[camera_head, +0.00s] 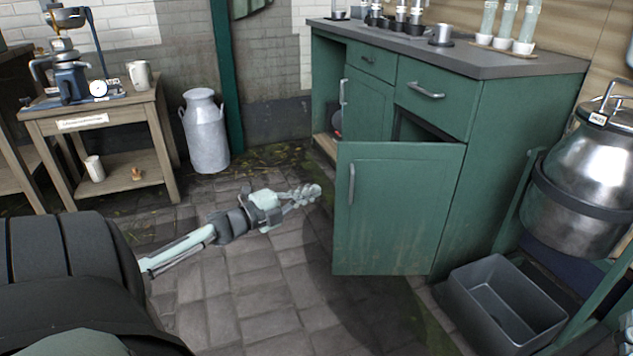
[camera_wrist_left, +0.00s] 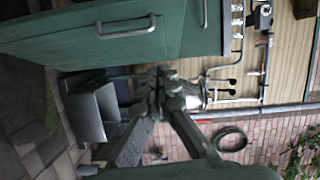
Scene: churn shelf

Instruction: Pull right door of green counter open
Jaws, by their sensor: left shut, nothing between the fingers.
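The green counter (camera_head: 510,150) stands at the right of the head view. Its right door (camera_head: 395,210) stands swung open, out from the front, with a dark gap showing above it. The door's metal handle (camera_head: 351,184) is upright near its left edge. My left gripper (camera_head: 312,193) is shut and empty, a little left of the handle and apart from it. In the left wrist view the gripper (camera_wrist_left: 172,82) shows in front of the scene, with a green panel and a metal handle (camera_wrist_left: 126,27) above it.
A grey bin (camera_head: 505,302) stands on the floor right of the door, below a metal churn (camera_head: 580,190). A milk can (camera_head: 205,130) and a wooden table (camera_head: 95,120) stand at the left. The paved floor in front of the door is clear.

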